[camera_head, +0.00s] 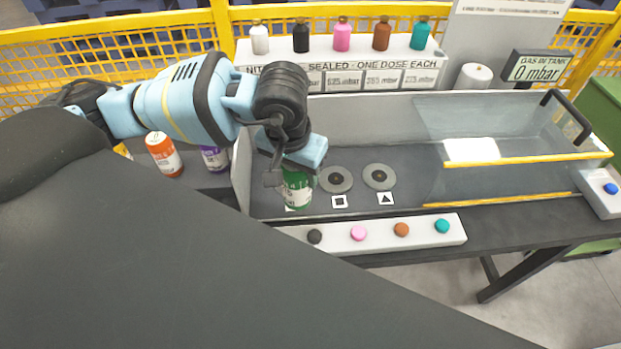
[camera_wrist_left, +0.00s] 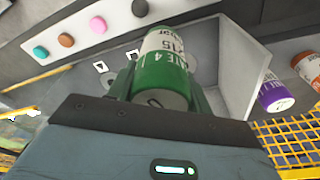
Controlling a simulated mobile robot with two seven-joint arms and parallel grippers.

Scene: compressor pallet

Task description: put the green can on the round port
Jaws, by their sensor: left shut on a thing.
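The green can (camera_head: 298,190) with a white label is held roughly upright at the left end of the clear-walled tank (camera_head: 345,110). My left gripper (camera_head: 294,172) is shut on it from above; the can also shows between the fingers in the left wrist view (camera_wrist_left: 165,75). The can stands where a port left of the square-marked port (camera_head: 336,180) would be. The round port itself is hidden by the can and gripper. I cannot tell whether the can touches the surface below. My right gripper is not in view.
The triangle-marked port (camera_head: 380,177) is bare. A button strip (camera_head: 380,234) runs along the tank's front. An orange can (camera_head: 164,155) and a purple can (camera_head: 214,158) stand outside, left of the tank wall. Several small bottles (camera_head: 342,34) line the back shelf. The tank's right side is free.

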